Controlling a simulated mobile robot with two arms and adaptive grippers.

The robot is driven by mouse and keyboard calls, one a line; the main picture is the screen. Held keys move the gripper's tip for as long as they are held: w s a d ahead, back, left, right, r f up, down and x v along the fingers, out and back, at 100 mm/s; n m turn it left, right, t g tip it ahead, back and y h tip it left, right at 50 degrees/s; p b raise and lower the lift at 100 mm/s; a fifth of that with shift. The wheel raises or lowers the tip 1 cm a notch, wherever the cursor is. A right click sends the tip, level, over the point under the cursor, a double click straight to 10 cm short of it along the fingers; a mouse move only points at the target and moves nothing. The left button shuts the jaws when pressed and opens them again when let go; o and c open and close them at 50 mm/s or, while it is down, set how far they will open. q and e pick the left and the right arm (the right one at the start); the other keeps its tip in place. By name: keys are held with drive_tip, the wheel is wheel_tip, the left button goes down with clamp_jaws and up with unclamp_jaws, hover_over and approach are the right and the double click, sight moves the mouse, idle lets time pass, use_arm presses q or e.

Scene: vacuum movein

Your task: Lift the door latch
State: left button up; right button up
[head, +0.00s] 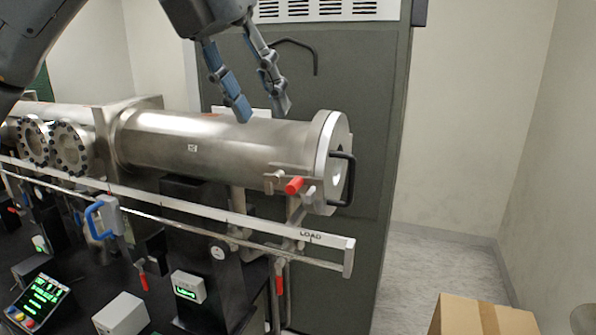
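The round metal door (336,135) closes the right end of the long steel chamber (215,140). A black bar handle (350,180) is on the door's face. A latch with a red grip (294,185) sits low on the chamber's side, just left of the door flange. My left gripper (261,107) is above the chamber, pointing down, with its blue-padded fingers apart and nothing between them. It is up and to the left of the latch, apart from it. My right gripper is out of view.
A white rail (215,212) marked LOAD runs in front of the chamber. A blue-handled clamp (103,217) and small displays (188,287) are at the lower left. A dark cabinet (375,130) stands behind. A cardboard box (482,316) is at the lower right; the floor beyond is clear.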

use_arm(q)
drive_tip(key=p, duration=0.4)
approach(290, 184)
drive_tip(key=x, duration=0.7)
drive_tip(key=shift+w+d+f, duration=0.3)
drive_tip(key=shift+f, duration=0.45)
clamp_jaws()
